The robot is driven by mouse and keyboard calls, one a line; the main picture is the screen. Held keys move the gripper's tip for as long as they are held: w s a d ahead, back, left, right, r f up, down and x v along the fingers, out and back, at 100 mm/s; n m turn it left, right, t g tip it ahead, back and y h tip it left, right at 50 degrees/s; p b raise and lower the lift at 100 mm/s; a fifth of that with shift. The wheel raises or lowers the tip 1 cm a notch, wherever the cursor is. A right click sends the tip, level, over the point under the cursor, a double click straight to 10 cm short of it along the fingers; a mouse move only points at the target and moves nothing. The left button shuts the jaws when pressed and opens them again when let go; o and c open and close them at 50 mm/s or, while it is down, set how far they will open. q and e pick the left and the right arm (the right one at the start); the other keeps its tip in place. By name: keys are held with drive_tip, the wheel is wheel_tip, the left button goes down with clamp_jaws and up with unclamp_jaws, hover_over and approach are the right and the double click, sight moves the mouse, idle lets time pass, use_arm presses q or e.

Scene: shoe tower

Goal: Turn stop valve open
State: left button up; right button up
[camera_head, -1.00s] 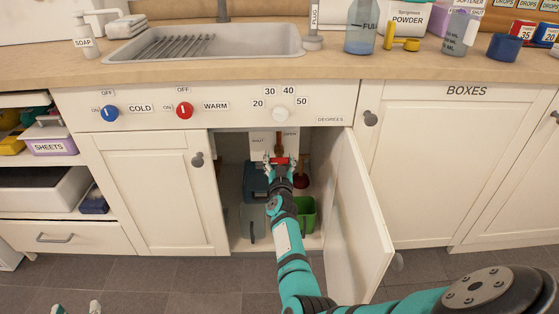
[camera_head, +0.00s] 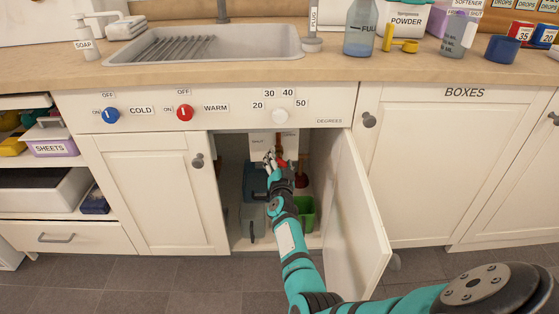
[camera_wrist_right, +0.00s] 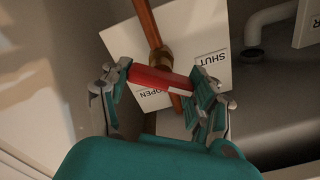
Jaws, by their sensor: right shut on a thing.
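The stop valve has a red handle (camera_wrist_right: 160,80) on a brass body (camera_wrist_right: 160,57), on a copper pipe (camera_wrist_right: 145,18) in front of a white plate (camera_wrist_right: 195,30). In the right wrist view the handle lies crosswise to the pipe. The plate carries a SHUT label (camera_wrist_right: 212,59) and an OPEN label (camera_wrist_right: 157,92). My right gripper (camera_wrist_right: 160,88) is shut on the red handle, its fingers at the handle's two ends. In the head view my right gripper (camera_head: 277,161) reaches into the open cabinet and partly hides the valve. My left gripper is out of view.
The open cabinet door (camera_head: 357,215) stands right of my right arm. A green bin (camera_head: 306,212) and a blue container (camera_head: 254,181) stand inside the cabinet. The closed left door (camera_head: 160,195) borders the opening. The sink (camera_head: 280,42) is above.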

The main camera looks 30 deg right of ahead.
drive_tip(key=shift+m, duration=0.9)
drive_tip(key=m, duration=0.2)
drive_tip(key=shift+f+m, duration=0.15)
drive_tip(key=shift+m, duration=0.25)
drive_tip(key=m+b, duration=0.1)
drive_tip(key=m, duration=0.2)
drive_tip(key=shift+s, duration=0.1)
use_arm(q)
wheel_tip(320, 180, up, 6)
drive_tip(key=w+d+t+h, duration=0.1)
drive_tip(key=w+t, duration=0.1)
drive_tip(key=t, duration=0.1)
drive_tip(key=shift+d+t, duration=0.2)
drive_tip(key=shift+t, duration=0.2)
use_arm(e)
drive_tip(key=shift+d+f+m, duration=0.1)
drive_tip(key=shift+m, duration=1.5)
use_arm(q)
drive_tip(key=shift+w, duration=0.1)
use_arm(e)
drive_tip(key=o, duration=1.2)
drive_tip(key=shift+c, duration=0.2)
